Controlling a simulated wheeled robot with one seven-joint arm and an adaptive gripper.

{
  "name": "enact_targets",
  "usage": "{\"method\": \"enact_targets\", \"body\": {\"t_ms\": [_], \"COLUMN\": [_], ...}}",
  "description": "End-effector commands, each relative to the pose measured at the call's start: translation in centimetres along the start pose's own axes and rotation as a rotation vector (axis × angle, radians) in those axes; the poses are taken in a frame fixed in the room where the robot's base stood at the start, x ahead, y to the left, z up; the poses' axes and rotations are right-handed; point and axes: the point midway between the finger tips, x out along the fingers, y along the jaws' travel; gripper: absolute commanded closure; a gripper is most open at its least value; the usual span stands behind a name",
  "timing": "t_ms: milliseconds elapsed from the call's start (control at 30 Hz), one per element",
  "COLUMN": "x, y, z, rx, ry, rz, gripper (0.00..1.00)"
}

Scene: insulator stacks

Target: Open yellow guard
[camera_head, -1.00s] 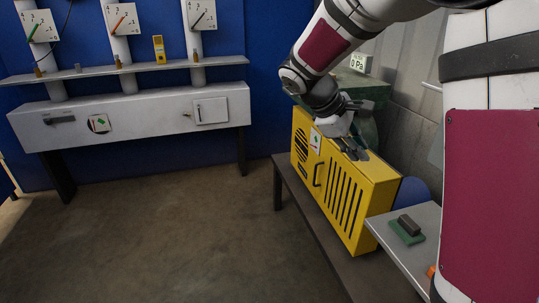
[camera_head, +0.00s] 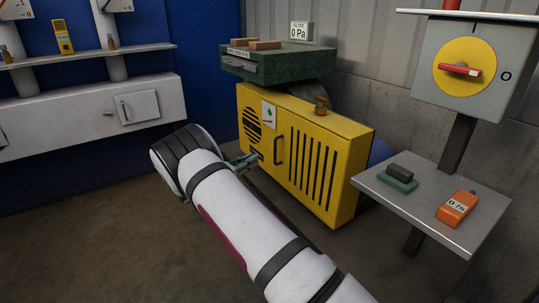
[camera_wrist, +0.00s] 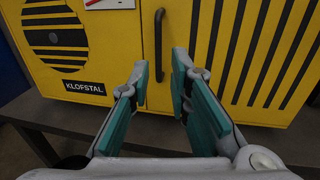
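The yellow guard (camera_head: 310,162) is the front of a yellow cabinet, with black vertical slots and a dark bar handle (camera_head: 279,150) near a vertical seam. It looks shut. In the wrist view the handle (camera_wrist: 159,46) stands just beyond and above the fingertips, roughly in line with the gap between them. My gripper (camera_head: 245,161) is in front of the cabinet, at about the handle's height or slightly lower. In the wrist view its two teal-padded fingers (camera_wrist: 158,82) are apart with nothing between them. I see no contact with the handle.
A dark bench carries the cabinet; its edge (camera_wrist: 60,108) runs below my fingers. A grey shelf (camera_head: 445,222) at right holds an orange meter (camera_head: 457,207). Floor at left is clear.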

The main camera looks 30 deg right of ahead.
Motion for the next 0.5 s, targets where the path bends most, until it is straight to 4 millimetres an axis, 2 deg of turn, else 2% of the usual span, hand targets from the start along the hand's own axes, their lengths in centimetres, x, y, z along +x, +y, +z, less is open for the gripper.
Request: {"method": "enact_targets", "body": {"t_ms": [167,500], "x": [1.1,7.3], "y": [0.1,0.1], "z": [-0.3,-0.4], "rx": [-0.008,-0.005], "ry": [-0.009,-0.007], "rz": [0.004,0.002], "gripper": [0.82,0.82]}}
